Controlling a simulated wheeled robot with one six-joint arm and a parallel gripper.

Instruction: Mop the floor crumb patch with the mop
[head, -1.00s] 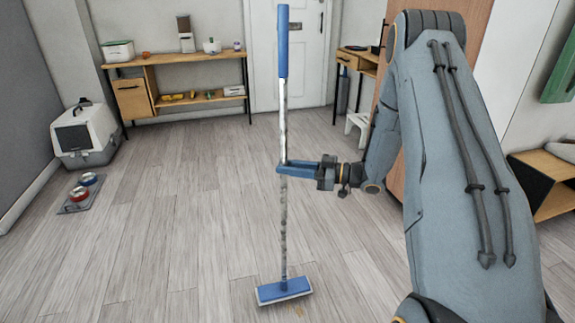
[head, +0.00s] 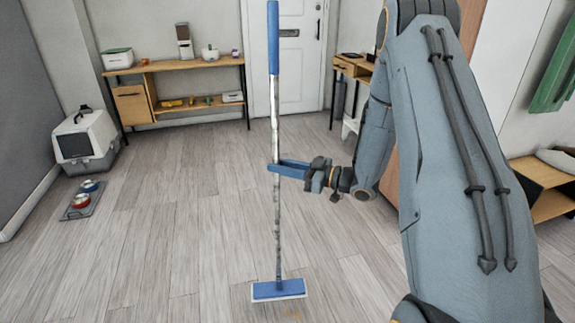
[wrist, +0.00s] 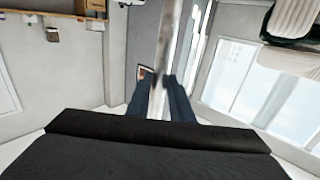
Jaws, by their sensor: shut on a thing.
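The mop (head: 276,215) stands nearly upright in the head view, with a blue grip at the top, a silver pole and a flat blue head (head: 278,290) at the floor. My gripper (head: 277,167) is shut around the middle of the pole. The wrist view also shows the pole (wrist: 168,45) between my gripper's fingers (wrist: 160,90). A faint tan crumb patch (head: 292,316) lies on the floor just in front of the mop head, near the bottom edge of the head view. I cannot tell whether the mop head touches the floor.
A wooden shelf unit (head: 180,66) stands at the back wall beside a white door (head: 302,60). A pet carrier (head: 86,142) and a tray with two bowls (head: 82,208) are at the left. A low wooden shelf (head: 545,180) is at the right. The middle floor is clear.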

